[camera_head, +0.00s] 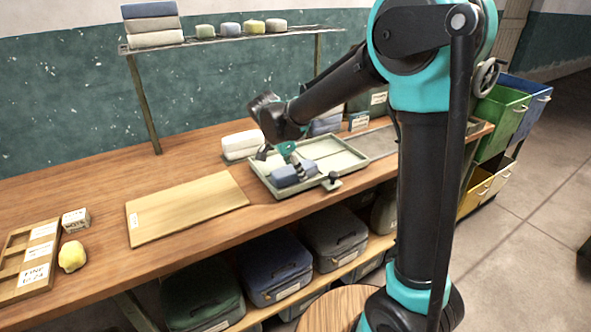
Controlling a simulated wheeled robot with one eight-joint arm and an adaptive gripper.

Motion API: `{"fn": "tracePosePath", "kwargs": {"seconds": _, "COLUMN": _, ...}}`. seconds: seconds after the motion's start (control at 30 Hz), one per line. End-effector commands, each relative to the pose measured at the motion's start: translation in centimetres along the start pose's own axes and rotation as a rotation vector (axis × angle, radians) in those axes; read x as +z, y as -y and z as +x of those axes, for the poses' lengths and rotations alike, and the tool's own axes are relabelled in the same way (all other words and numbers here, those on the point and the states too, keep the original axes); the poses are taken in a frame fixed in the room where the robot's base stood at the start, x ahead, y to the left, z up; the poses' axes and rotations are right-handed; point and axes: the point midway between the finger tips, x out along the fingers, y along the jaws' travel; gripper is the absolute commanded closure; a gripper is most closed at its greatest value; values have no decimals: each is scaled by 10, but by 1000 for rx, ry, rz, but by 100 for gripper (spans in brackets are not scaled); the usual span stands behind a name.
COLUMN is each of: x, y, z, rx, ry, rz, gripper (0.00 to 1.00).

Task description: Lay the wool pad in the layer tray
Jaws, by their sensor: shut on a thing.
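The layer tray (349,151) is a shallow pale grey-green tray with a divider, near the middle of the bench. A blue-grey pad (283,178), which I take to be the wool pad, is at the tray's left front part. My gripper (297,166) points down at this pad and is shut on it. The fingers cover part of the pad. I cannot tell whether the pad touches the tray floor. The right part of the tray looks empty.
White folded pads (241,144) lie behind the tray's left end. A wooden board (185,207) lies left of it. A dark knob (333,178) stands at the front rim. A shelf (228,39) runs above the bench. The bench left of the board has free room.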

Motion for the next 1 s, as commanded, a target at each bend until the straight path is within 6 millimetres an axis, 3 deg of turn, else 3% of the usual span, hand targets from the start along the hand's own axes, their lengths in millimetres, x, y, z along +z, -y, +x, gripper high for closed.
{"fn": "tracePosePath", "kwargs": {"seconds": 0.07, "x": 1, "y": 0, "z": 2, "rx": 0, "ry": 0, "rz": 0, "gripper": 76}}
{"fn": "tracePosePath", "kwargs": {"seconds": 0.1, "x": 1, "y": 0, "z": 2, "rx": 0, "ry": 0, "rz": 0, "gripper": 48}}
{"fn": "tracePosePath", "kwargs": {"seconds": 0.17, "x": 1, "y": 0, "z": 2, "rx": 0, "ry": 0, "rz": 0, "gripper": 41}}
{"fn": "tracePosePath", "kwargs": {"seconds": 0.57, "x": 0, "y": 0, "z": -4, "rx": 0, "ry": 0, "rz": -1, "gripper": 41}}
{"fn": "tracePosePath", "kwargs": {"seconds": 0.67, "x": 0, "y": 0, "z": -17, "rx": -1, "ry": 0, "rz": -1, "gripper": 41}}
{"fn": "tracePosePath", "kwargs": {"seconds": 1.0, "x": 0, "y": 0, "z": -85, "rx": 0, "ry": 0, "rz": -1, "gripper": 41}}
